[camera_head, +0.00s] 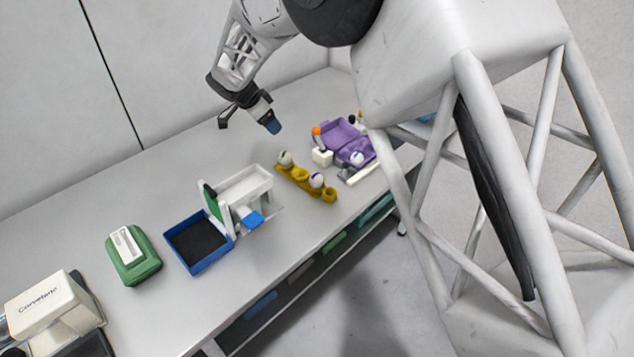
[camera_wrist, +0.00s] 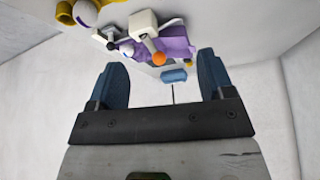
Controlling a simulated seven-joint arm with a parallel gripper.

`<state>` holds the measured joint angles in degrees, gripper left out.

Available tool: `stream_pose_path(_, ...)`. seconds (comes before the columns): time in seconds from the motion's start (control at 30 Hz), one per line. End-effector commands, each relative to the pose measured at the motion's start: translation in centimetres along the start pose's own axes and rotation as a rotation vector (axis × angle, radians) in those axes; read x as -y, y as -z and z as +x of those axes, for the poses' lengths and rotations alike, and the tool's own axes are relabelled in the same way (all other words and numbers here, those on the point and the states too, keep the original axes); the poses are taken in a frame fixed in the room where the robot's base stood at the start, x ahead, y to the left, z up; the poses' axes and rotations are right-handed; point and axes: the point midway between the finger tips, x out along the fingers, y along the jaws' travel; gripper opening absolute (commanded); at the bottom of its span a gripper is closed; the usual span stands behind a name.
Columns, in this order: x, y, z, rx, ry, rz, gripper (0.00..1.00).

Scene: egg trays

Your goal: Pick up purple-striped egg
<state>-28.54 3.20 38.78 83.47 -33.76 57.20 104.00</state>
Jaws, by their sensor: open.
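A yellow egg tray (camera_head: 300,174) stands on the table and holds two eggs. The egg nearer its front end (camera_head: 316,180) is white with a purple-blue band; it also shows in the wrist view (camera_wrist: 84,13). The egg at its back end (camera_head: 285,158) is pale with darker marks. A third egg (camera_head: 357,158), white with a bluish-purple band, sits in the purple egg tray (camera_head: 340,131) and also shows in the wrist view (camera_wrist: 126,49). Which band is truly purple is hard to tell. My gripper (camera_head: 272,127) is open and empty, above the table behind the yellow tray; its blue fingers (camera_wrist: 162,75) are apart.
A white block (camera_head: 322,157) with an orange ball (camera_head: 317,131) stands between the trays. Left are a white stand (camera_head: 245,186), a blue box with a dark inside (camera_head: 170,243) and a green case (camera_head: 151,262). The table behind the yellow tray is clear.

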Motion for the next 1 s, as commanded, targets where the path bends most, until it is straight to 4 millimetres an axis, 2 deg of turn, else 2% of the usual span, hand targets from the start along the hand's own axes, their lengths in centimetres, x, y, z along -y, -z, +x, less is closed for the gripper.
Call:
stream_pose_path(0.47,0.0,0.0,0.0,0.001,0.0,0.0,0.74)
stream_pose_path(0.63,-0.6,0.1,0.5,0.027,-0.009,0.012,0.74)
stream_pose_path(0.77,-1.8,0.2,1.5,0.09,-0.024,0.041,0.74)
stream_pose_path(1.0,-5.8,0.3,4.4,0.297,-0.063,0.156,0.74)
